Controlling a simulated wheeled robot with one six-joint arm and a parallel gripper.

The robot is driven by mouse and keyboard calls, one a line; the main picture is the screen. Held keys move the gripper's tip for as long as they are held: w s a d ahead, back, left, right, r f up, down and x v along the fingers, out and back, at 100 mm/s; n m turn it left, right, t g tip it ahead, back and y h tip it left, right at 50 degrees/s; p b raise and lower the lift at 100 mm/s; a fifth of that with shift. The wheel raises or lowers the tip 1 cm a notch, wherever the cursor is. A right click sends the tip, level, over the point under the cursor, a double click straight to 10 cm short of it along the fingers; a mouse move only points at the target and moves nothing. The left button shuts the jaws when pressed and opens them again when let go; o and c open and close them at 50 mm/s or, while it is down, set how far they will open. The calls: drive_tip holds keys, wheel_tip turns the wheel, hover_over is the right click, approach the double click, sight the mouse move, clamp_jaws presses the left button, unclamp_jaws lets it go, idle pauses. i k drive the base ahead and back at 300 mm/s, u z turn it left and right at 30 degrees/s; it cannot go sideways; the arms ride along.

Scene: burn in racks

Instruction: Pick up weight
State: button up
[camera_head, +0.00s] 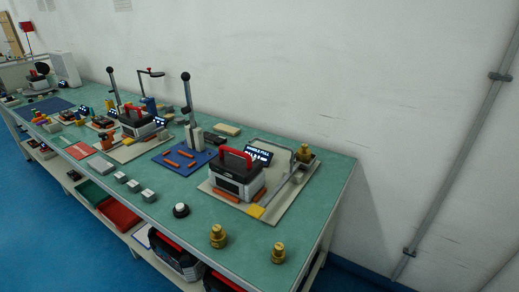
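Two brass knobbed weights stand upright near the front right of the green bench top: one weight (218,238) on the left and another weight (278,253) to its right, closer to the right end. A third brass weight (305,156) stands at the back right, by the metal frame of a test station. My gripper is not in view, so its state does not show.
The green bench (329,187) runs along a white wall. A black case with a red handle (237,176) sits on a beige board (278,211) behind the weights. Storage bins (118,214) fill the lower shelf.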

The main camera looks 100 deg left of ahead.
sight(304, 154)
drive_tip(key=u, duration=0.7)
drive_tip(key=i, duration=0.65)
drive_tip(key=u, duration=2.7)
drive_tip(key=i, duration=0.5)
